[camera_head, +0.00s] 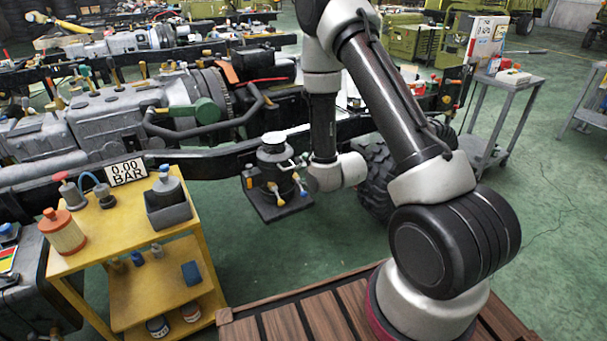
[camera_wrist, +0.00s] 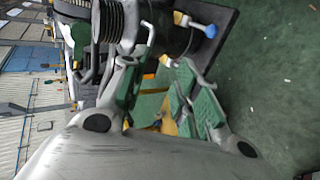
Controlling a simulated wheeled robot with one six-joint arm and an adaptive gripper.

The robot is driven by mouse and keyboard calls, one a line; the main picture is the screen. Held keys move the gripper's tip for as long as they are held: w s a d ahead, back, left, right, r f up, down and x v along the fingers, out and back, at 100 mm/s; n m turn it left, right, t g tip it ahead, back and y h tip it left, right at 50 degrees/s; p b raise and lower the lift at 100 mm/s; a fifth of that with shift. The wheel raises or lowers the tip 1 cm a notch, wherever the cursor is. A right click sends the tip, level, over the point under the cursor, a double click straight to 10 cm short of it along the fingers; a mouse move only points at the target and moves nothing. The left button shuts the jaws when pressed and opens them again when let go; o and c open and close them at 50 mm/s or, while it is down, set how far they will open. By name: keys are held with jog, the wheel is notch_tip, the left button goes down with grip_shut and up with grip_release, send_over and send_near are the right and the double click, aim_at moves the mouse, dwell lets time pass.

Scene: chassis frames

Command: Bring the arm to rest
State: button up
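My gripper (camera_wrist: 160,78) shows in the wrist view with its two green-padded fingers spread apart. Nothing is between the pads; green floor and a bit of yellow show through the gap. Just beyond the fingertips is a black cylindrical unit (camera_wrist: 165,28) with a ribbed part, on a dark plate. In the head view my arm reaches up, over and down, with its wrist beside this black unit (camera_head: 274,158), on the unit's right. The unit has small yellow and blue-ended fittings. The fingers are small there, and I cannot tell whether they touch the unit.
A long chassis frame (camera_head: 215,160) runs behind the unit. Open green floor (camera_head: 545,215) lies at right, near a grey trolley (camera_head: 515,82).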

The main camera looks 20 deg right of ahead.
dwell(0.4)
jog(key=s+d+f+m+g+h, duration=0.1)
jog(key=s+f+m+g, duration=0.3)
jog(key=s, duration=0.3)
jog(key=s+d+f+m+g+h, duration=0.1)
jog(key=s+d+f+m+g, duration=0.1)
jog(key=s+m+g, duration=0.3)
jog(key=s+d+r+m, duration=0.1)
jog(key=s+r+m, duration=0.2)
jog(key=s+r, duration=0.4)
jog(key=s+d+r+m+t, duration=0.1)
jog(key=s+r+m, duration=0.3)
jog(key=r, duration=1.5)
jog(key=s+d+r+m+t, duration=0.1)
jog(key=s+r+m, duration=0.3)
jog(key=s+r, duration=0.7)
notch_tip(320, 180, up, 2)
jog(key=shift+d, duration=0.5)
jog(key=shift+o, duration=0.4)
jog(key=shift+s, duration=0.1)
